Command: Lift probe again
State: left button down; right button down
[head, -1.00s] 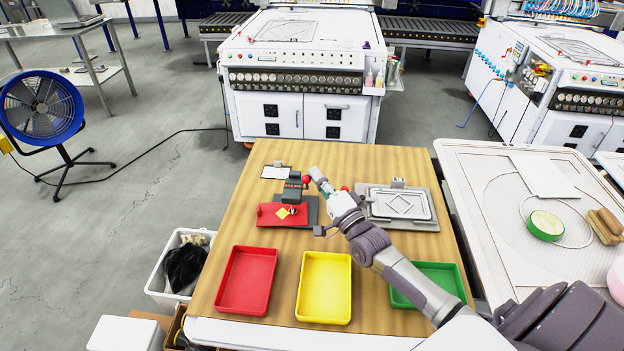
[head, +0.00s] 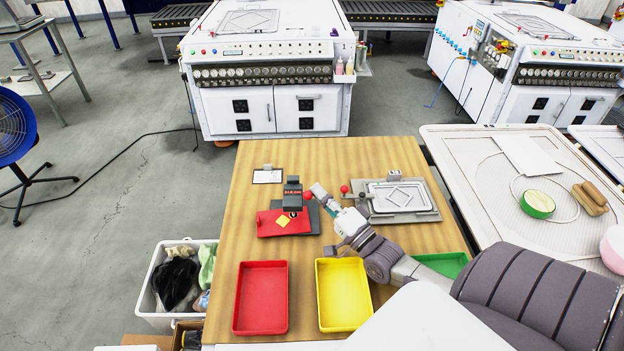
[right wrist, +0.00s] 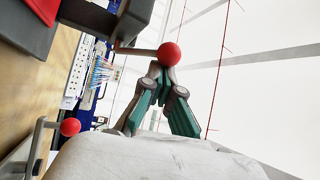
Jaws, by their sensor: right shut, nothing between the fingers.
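The probe stand (head: 292,191), a dark block with red markings, stands over a red plate (head: 270,222) bearing a yellow square (head: 283,221). A lever with a red ball (head: 308,196) sticks out of its right side. My right gripper (head: 316,190) is close to this ball on its right. In the right wrist view the green and grey fingers (right wrist: 160,72) are shut and empty, with their tips right at the red ball (right wrist: 168,54) on its pale lever. I cannot tell whether they touch it. The probe tip is too small to make out. My left gripper is not in view.
A clamp fixture with a metal frame (head: 400,198) and its own red ball (head: 344,189) sits right of the stand. Red (head: 261,297), yellow (head: 343,294) and green (head: 443,264) trays line the near side. A clipboard (head: 267,176) lies behind the stand.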

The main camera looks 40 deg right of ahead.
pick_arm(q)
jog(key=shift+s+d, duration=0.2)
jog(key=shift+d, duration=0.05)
pick_arm(e)
notch_tip(320, 180, up, 10)
jog(key=shift+s, duration=0.15)
dwell(0.5)
jog(key=shift+d, duration=0.1)
